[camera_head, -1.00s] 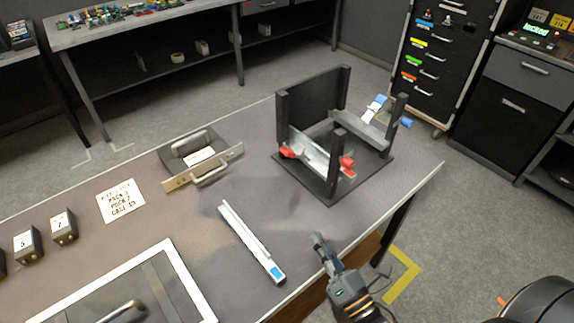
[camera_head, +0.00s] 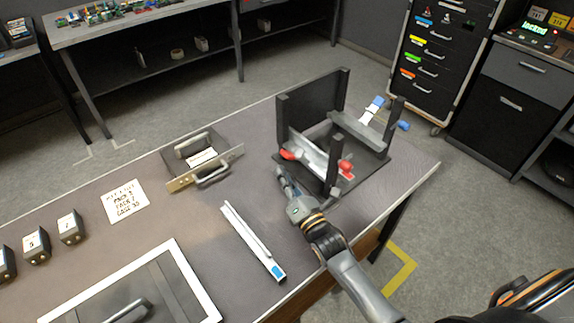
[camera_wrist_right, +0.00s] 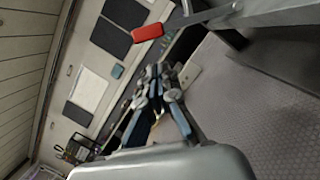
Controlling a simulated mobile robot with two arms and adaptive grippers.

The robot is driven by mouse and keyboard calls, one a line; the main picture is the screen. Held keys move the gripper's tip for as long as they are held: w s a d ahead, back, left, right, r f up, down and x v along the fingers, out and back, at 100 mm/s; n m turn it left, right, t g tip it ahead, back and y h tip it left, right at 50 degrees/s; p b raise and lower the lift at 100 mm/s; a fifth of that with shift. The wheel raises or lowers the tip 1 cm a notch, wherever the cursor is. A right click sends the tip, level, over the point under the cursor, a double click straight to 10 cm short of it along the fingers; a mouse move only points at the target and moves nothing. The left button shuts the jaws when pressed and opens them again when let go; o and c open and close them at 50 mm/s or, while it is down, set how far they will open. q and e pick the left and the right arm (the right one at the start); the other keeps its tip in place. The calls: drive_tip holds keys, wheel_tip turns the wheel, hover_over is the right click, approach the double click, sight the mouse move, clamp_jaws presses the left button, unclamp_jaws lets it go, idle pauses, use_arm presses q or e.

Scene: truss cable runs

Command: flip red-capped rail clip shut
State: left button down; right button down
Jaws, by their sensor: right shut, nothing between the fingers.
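A dark truss frame (camera_head: 313,98) stands on the table's right part. A light grey rail (camera_head: 314,160) runs low across its front, with a red cap (camera_head: 289,154) at its left end and another red piece (camera_head: 346,167) at its right. My right gripper (camera_head: 280,173) is shut and empty, just below and left of the left red cap, apart from it. In the right wrist view the closed fingertips (camera_wrist_right: 155,72) lie below a red cap (camera_wrist_right: 147,33) on a dark arm. Whether the clip is fully open is too small to tell. My left gripper is not in view.
A pale channel piece (camera_head: 252,240) with a blue end lies on the table left of my right arm. A handled metal piece (camera_head: 205,179) sits behind it. Blue-capped parts (camera_head: 376,103) show at the truss's far side. The table's front right corner is clear.

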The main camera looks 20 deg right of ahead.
sight(290, 159)
drive_tip(key=shift+w+d+r, duration=0.15)
drive_tip(key=shift+d+r, duration=0.5)
drive_tip(key=shift+r, duration=0.25)
drive_tip(key=shift+p, duration=0.3)
drive_tip(key=shift+w+d+r+m+h+p, duration=0.1)
drive_tip(key=shift+d+r+m+h+p, duration=0.1)
drive_tip(key=shift+r+m+p, duration=0.4)
drive_tip(key=shift+d+r+m+h+p, duration=0.1)
drive_tip(key=shift+r+m+h+p, duration=0.1)
drive_tip(key=shift+r+m+p, duration=0.35)
drive_tip(key=shift+d+m+p, duration=0.3)
drive_tip(key=shift+m+p, duration=0.25)
drive_tip(key=shift+f, duration=0.1)
